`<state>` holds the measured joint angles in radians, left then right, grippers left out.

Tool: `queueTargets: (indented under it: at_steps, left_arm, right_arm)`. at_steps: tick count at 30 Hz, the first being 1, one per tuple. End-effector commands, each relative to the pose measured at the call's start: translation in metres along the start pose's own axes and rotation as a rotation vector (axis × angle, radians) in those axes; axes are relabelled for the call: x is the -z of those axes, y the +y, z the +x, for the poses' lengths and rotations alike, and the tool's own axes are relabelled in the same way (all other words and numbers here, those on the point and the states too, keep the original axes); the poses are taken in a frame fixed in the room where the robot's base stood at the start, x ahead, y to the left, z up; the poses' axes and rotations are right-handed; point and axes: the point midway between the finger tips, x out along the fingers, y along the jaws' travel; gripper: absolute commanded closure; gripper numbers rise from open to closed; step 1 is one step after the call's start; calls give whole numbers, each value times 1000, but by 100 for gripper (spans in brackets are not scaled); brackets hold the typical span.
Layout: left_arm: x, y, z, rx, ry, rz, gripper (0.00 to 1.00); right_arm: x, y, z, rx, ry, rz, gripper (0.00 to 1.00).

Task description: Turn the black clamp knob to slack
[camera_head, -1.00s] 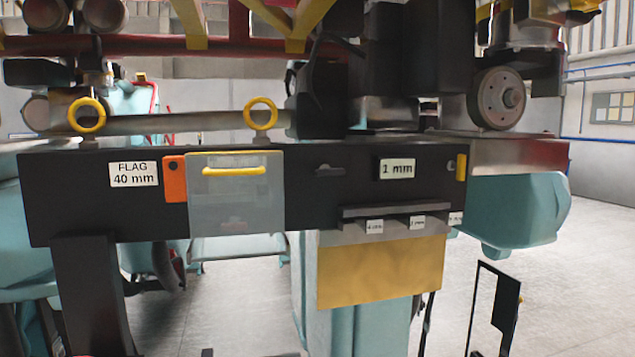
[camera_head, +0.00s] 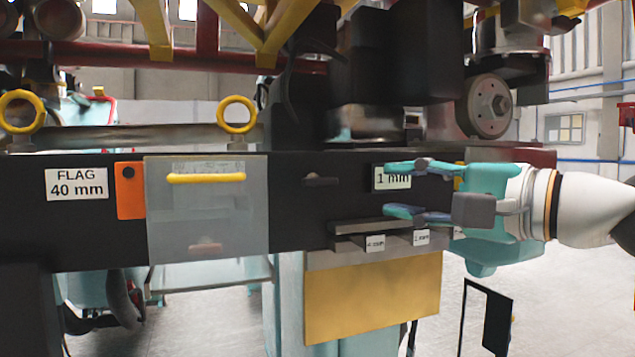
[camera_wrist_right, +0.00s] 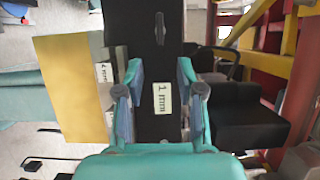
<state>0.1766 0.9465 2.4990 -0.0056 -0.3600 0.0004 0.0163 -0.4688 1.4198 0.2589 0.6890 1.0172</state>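A small black knob (camera_head: 320,181), which I take for the clamp knob, sits on the face of the black beam (camera_head: 290,225), left of the "1 mm" label. It is dark on dark, so its turned position is hard to read. In the right wrist view the knob (camera_wrist_right: 160,28) shows beyond the fingertips. My right gripper (camera_head: 388,189) comes in from the right with its fingers apart and pointing left. It also shows open and empty in the wrist view (camera_wrist_right: 160,68), with the "1 mm" label (camera_wrist_right: 163,98) between its fingers. My left gripper is out of view.
A clear panel with a yellow handle (camera_head: 206,178) and an orange block (camera_head: 130,190) are left of the knob. A labelled ledge (camera_head: 345,242) and a gold plate (camera_head: 375,300) are below. Yellow rings (camera_head: 237,114) and a dark housing (camera_head: 430,55) are above.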

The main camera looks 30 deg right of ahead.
Motion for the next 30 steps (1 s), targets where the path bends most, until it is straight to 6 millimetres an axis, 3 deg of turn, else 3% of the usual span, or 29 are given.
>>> queueTargets:
  at_steps: [12, 18, 24, 30]
  left_arm:
    - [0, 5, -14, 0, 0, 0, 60]
    - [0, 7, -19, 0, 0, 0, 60]
    - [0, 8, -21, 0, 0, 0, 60]
    - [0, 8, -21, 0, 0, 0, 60]
  right_arm:
    - [-2, 0, 92, -5, -4, -2, 62]
    - [-1, 0, 126, -3, -3, -3, 62]
    - [-1, 0, 143, -1, -2, -3, 62]
    - [-1, 1, 146, -1, -2, -3, 62]
